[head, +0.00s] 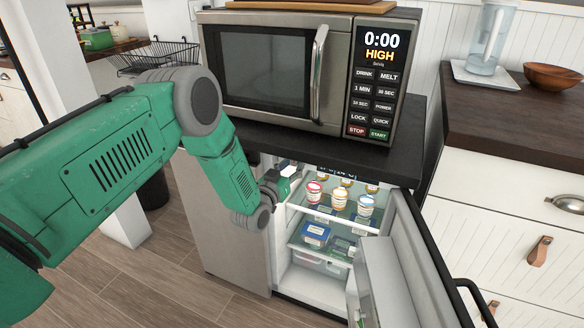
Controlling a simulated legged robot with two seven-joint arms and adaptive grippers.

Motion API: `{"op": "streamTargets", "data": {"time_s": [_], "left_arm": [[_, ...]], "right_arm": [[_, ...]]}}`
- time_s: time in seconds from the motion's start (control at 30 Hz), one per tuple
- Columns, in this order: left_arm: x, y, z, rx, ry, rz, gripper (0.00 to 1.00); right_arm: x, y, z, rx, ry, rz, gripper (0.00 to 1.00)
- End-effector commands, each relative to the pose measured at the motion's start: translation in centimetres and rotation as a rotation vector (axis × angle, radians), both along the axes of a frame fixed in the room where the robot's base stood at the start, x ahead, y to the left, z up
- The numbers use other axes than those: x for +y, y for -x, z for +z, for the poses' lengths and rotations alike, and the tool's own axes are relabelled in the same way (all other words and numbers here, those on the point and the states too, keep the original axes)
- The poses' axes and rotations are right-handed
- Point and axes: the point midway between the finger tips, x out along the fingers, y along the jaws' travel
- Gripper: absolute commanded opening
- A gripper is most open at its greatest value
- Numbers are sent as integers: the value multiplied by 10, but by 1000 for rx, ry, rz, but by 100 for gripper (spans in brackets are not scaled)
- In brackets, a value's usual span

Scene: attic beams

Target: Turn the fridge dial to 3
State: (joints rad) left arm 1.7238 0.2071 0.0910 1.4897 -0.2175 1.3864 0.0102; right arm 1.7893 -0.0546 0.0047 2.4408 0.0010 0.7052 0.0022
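The small fridge (281,262) stands under the dark counter with its door (415,262) swung open to the right. My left arm comes in from the left, and my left gripper (286,184) is at the upper left of the fridge opening. It is small and partly hidden by its own wrist, so I cannot tell whether its fingers are open or shut. A small white piece (288,170) shows right by the gripper; I cannot tell whether it is part of the dial. No dial face or number can be read. My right gripper is out of view.
Several tubs (339,199) stand on the upper shelf, with a blue box (316,234) below. A microwave (300,75) sits on the dark counter (408,145) above the fridge. The open door bounds the space on the right, near a white cabinet (500,215).

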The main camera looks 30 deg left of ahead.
Motion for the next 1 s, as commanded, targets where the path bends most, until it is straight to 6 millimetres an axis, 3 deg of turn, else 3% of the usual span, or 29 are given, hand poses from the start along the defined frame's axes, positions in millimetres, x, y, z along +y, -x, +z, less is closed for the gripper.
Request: {"op": "streamTargets", "data": {"time_s": [0.17,0.5,0.7,1.0], "left_arm": [[1,10,0,-1,0,1,31],[2,78,-8,6,1,0,31],[2,108,-11,6,1,-1,31],[3,118,-11,5,0,0,31]], "right_arm": [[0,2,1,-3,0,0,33],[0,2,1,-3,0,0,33],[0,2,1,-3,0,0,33],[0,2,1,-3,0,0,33]]}}
